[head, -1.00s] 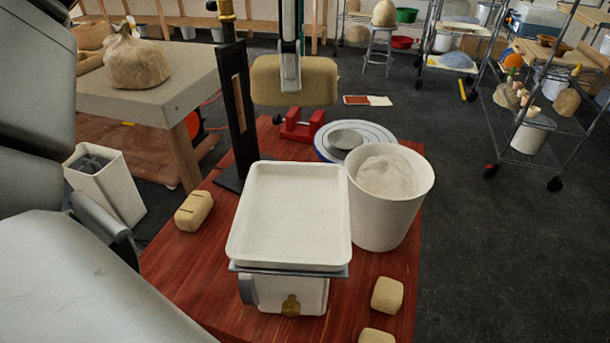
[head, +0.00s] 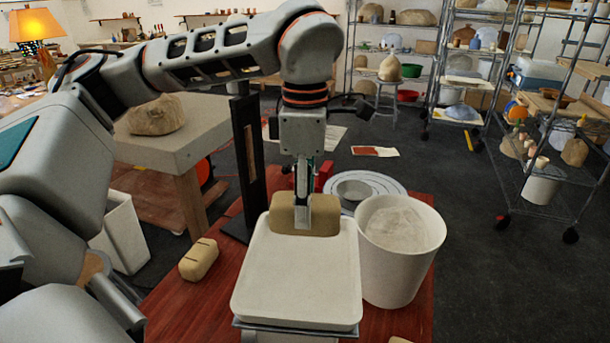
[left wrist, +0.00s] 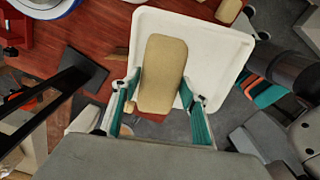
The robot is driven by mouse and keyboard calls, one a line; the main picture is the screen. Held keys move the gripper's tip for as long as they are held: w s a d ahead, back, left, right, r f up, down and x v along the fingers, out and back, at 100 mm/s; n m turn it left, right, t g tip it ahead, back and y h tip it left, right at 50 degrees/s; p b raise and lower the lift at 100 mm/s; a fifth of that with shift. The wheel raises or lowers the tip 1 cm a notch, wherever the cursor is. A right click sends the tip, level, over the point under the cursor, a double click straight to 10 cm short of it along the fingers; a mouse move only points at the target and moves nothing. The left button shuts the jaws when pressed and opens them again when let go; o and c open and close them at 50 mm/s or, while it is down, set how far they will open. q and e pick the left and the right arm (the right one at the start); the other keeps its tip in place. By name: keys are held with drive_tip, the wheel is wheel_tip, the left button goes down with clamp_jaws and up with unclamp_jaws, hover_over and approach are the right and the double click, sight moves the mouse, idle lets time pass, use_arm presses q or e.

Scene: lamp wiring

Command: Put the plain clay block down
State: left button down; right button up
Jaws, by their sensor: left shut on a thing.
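My left gripper (head: 304,222) points down and is shut on the plain clay block (head: 283,214), a smooth tan block. The block hangs at the far edge of the white tray (head: 298,275) of the scale; I cannot tell whether it touches. In the left wrist view the block (left wrist: 162,73) sits between the two teal-sided fingers (left wrist: 161,92), with the white tray (left wrist: 206,50) behind it. A second tan block with dark grooves (head: 198,259) lies on the red-brown table left of the tray. My right gripper is not in view.
A white bucket of pale powder (head: 399,247) stands close right of the tray. A black upright stand (head: 246,145) rises behind its left side. A round grey-white wheel with a bowl (head: 367,192) is behind. Bare table (head: 170,308) shows at left.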

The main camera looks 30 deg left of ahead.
use_arm(q)
drive_tip(key=shift+f, duration=2.4)
drive_tip(key=c, duration=1.1)
unclamp_jaws()
drive_tip(key=shift+f, duration=0.2)
drive_tip(key=shift+r, duration=0.1)
wheel_tip(320, 180, up, 12)
drive_tip(key=shift+r, duration=0.1)
